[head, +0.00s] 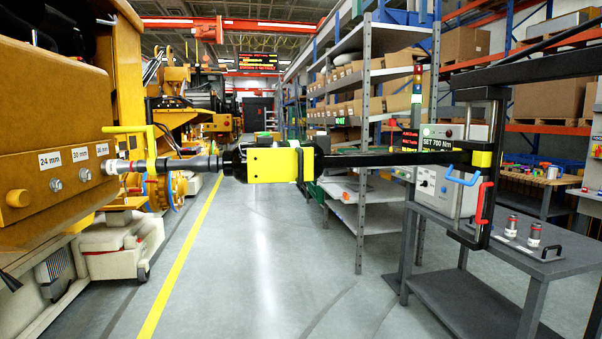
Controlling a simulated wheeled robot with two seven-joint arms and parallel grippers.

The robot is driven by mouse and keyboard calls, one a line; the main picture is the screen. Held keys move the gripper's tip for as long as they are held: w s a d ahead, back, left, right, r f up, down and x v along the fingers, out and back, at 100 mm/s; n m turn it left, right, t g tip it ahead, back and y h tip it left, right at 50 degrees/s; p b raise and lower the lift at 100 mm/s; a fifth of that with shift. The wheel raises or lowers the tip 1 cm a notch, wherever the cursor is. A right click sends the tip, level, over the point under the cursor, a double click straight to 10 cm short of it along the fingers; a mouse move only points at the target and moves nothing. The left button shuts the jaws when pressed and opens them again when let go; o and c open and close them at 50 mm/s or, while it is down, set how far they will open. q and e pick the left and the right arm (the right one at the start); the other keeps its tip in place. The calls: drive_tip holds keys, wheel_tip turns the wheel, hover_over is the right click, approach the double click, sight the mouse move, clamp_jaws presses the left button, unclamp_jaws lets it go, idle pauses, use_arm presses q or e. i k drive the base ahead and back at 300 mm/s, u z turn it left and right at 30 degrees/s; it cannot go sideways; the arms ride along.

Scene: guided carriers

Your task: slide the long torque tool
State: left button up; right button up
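The long torque tool lies level across the view, with a yellow body (270,165) and a grey nose (190,164) pointing left. Its tip is at the yellow machine panel (50,140), near the bolt below the 36 mm label (103,150); I cannot tell whether it is seated. A yellow bracket (150,150) stands around the nose. The black rear bar (385,159) runs right to a black carrier frame (494,150) with a blue handle (462,177), a red handle (484,203) and a "SET 700 Nm" display (437,143). Neither of my grippers is in view.
A grey bench (440,290) at right holds two sockets (511,228) and a small tray. Shelving (365,130) with boxes stands behind the tool. Bolts labelled 24 mm (50,158) and 30 mm are on the panel. The floor (250,270) below the tool is clear, with a yellow line (180,270).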

sight(266, 160)
drive_tip(key=u, duration=0.7)
drive_tip(key=k, duration=0.1)
drive_tip(key=z, duration=1.5)
drive_tip(key=i, duration=1)
drive_tip(key=u, duration=0.9)
drive_tip(key=i, duration=0.7)
drive_tip(key=u, duration=0.8)
